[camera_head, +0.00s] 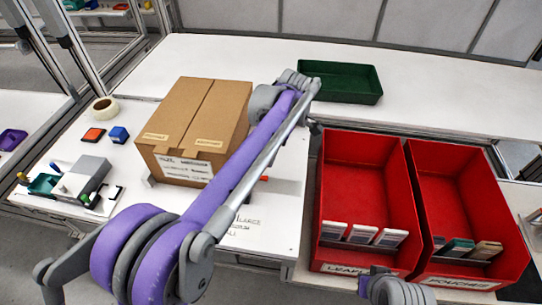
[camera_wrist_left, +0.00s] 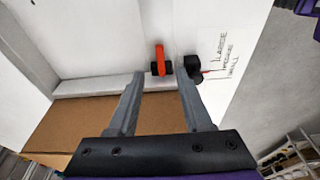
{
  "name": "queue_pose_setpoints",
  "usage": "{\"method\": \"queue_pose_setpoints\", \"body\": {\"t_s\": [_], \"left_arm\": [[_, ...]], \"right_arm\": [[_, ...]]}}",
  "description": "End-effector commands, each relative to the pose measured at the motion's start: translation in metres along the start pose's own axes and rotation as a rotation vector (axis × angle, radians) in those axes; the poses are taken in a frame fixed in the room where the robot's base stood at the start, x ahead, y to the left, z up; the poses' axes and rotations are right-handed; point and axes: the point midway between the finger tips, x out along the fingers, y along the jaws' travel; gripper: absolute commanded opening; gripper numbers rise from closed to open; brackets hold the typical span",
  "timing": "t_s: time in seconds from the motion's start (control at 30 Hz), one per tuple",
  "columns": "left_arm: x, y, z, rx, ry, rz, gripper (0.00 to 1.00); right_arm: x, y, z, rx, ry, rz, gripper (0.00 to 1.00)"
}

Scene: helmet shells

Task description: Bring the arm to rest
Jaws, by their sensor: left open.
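My left arm (camera_head: 245,175) reaches from the lower left across the head view, passing in front of the closed cardboard box (camera_head: 205,105). Its far end is beside the box's right side, and the gripper there is mostly hidden by the arm. In the left wrist view my left gripper (camera_wrist_left: 160,73) is open with nothing between its fingers. Behind the fingers lie the brown box (camera_wrist_left: 65,125) and an orange lever (camera_wrist_left: 160,60) on a black clamp. A grey and purple part of mine shows at the bottom of the head view; no right gripper fingers show.
Two red bins (camera_head: 348,185) (camera_head: 455,190) holding several small packs stand at the right. A green tray (camera_head: 340,82) lies behind them. A tape roll (camera_head: 105,108), an orange-and-black item (camera_head: 93,136), a blue block (camera_head: 118,134) and a grey device (camera_head: 82,178) sit left of the box.

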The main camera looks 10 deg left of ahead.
Motion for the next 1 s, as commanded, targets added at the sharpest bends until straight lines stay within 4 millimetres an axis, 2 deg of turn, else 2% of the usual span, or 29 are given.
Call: {"method": "queue_pose_setpoints", "body": {"t_s": [0.4, 0.53, 0.67, 0.77, 1.0], "left_arm": [[0.000, -0.001, -0.001, 0.004, -0.001, 0.001, 0.50], [-0.005, -0.011, -0.010, 0.073, -0.015, 0.020, 0.50], [-0.013, -0.041, -0.030, 0.260, -0.045, 0.075, 0.50], [-0.016, -0.073, -0.047, 0.449, -0.062, 0.140, 0.50], [-0.005, -0.155, -0.074, 0.902, -0.029, 0.318, 0.50]], "right_arm": [[0.000, 0.000, 0.000, 0.000, 0.000, 0.000, 0.00], [-0.003, 0.000, -0.002, 0.000, 0.001, 0.000, 0.00], [-0.009, 0.000, -0.007, 0.000, 0.004, 0.000, 0.00], [-0.015, 0.000, -0.011, 0.000, 0.007, 0.000, 0.00], [-0.028, 0.000, -0.022, 0.000, 0.015, 0.000, 0.00]]}}
